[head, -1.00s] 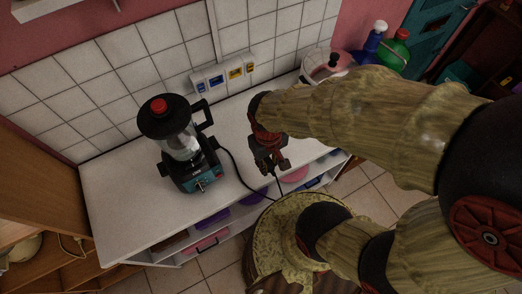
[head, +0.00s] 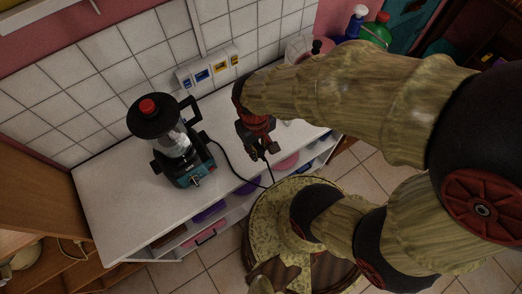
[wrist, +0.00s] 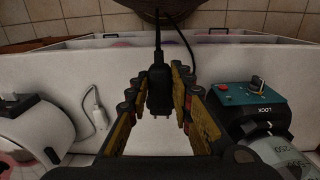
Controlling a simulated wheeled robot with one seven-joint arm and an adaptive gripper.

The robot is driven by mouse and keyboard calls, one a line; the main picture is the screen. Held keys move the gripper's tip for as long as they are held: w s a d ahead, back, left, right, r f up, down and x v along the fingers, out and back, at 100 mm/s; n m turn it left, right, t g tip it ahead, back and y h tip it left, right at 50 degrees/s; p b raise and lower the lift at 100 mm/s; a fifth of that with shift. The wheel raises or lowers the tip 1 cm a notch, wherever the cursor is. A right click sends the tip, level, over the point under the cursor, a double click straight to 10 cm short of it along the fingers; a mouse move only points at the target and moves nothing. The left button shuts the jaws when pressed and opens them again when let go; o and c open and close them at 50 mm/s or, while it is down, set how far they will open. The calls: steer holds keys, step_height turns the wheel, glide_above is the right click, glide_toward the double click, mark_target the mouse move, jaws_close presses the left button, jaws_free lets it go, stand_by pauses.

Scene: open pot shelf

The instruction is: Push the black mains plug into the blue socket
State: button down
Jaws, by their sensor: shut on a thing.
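My gripper (head: 264,152) is over the front part of the white counter in the head view. In the wrist view my gripper (wrist: 158,88) is shut on the black mains plug (wrist: 158,92), with its pins pointing toward the bottom of the picture and its cord leaving at the top. The blue socket (head: 203,76) is in the white strip on the tiled wall, behind and left of my gripper. The plug is well apart from it. The socket is not recognisable in the wrist view.
A blender (head: 178,145) with a teal base stands on the counter (head: 125,205), left of my gripper; the black cord runs by it. A white plug (wrist: 96,97) lies by a white appliance (wrist: 35,130). Bottles (head: 374,30) stand at the back right. Counter before the strip looks clear.

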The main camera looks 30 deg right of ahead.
steer(key=w+p, duration=0.1)
steer(key=w, duration=2.5)
steer(key=shift+a, duration=0.3)
stand_by(0.9)
steer(key=shift+f+p, duration=0.2)
steer(key=shift+p, duration=0.1)
stand_by(0.7)
steer(key=shift+w, duration=0.25)
stand_by(0.4)
steer(key=shift+w+p, duration=0.35)
steer(key=shift+w, duration=0.75)
steer(key=shift+w, duration=0.2)
steer(key=shift+w, duration=0.5)
